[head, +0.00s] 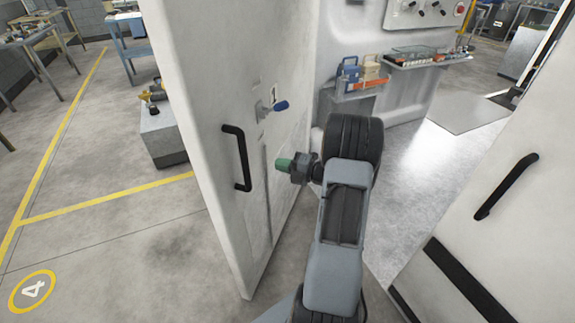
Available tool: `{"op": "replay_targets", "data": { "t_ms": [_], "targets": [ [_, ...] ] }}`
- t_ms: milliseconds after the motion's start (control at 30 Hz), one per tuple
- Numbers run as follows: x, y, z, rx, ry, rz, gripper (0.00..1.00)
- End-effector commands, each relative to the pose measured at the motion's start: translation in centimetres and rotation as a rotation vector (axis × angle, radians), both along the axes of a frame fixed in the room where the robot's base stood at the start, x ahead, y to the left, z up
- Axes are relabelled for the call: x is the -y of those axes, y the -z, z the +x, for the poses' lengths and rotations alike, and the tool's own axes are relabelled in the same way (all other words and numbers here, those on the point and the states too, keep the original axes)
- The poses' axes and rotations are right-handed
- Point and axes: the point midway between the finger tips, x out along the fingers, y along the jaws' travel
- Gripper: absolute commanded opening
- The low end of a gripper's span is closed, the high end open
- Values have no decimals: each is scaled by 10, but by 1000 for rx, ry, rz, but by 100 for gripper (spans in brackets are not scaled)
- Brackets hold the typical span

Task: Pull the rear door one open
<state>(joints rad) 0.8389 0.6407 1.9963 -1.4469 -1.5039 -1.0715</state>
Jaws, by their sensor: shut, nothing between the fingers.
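A tall white door panel (222,85) stands upright just left of centre in the head view. It bears a black bar handle (239,157) near its left edge. Higher and to the right is a blue-tipped lever (280,106) beside a small label with a dark mark. My gripper (281,164), with a green tip, points left towards the door's face, right of the handle and below the lever. It is shut and holds nothing. It looks apart from the handle. The hinge side is not clearly seen, and I cannot tell how far the door stands from its frame.
A second white panel with a black handle (507,186) stands close on the right. Behind are a shelf with small items (425,58) and a blue box (349,77). Left of the door, the floor is open, with yellow lines (110,207) and a low grey block (162,138).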

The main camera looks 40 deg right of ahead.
Motion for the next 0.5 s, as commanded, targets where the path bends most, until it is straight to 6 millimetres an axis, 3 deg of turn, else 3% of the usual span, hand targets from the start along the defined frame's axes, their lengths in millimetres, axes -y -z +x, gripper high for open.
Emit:
{"op": "replay_targets", "data": {
  "t_ms": [200, 500],
  "targets": [
    [-24, -1, 35, -1, -3, 0, 0],
    [-45, -1, 67, -1, -1, -1, 0]
  ]
}}
